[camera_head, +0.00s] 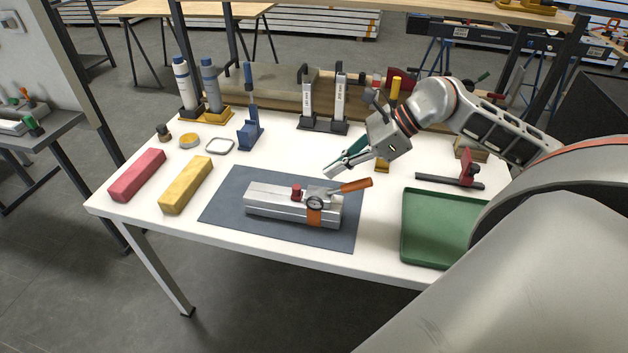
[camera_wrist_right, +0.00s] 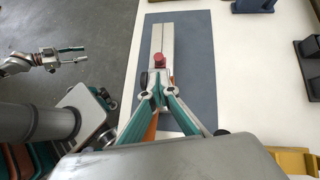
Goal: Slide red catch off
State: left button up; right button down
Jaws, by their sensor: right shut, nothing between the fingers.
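The red catch (camera_head: 296,193) is a small red knob on top of a long silver metal block (camera_head: 270,207). The block lies on a dark blue-grey mat (camera_head: 228,198). A clamp with a round dial and an orange handle (camera_head: 356,185) sits on the block beside the catch. My right gripper (camera_head: 330,170) is shut and empty, above and behind the block near the orange handle. In the right wrist view the red catch (camera_wrist_right: 159,58) shows just beyond the fingertips (camera_wrist_right: 157,78), and I see no contact. My left gripper (camera_wrist_right: 68,55) shows small at the left there, off the table.
A green tray (camera_head: 432,232) stands at the right. A red bar (camera_head: 137,175) and a yellow bar (camera_head: 186,184) lie at the left. Bottles, upright tools and stands line the back. A red-and-black clamp (camera_head: 466,170) lies behind the tray. The mat's left part is clear.

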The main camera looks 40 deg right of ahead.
aim_at(314, 190)
pick_arm(q)
jog(key=shift+r, duration=0.35)
pick_arm(e)
jog(key=shift+x, duration=3.1)
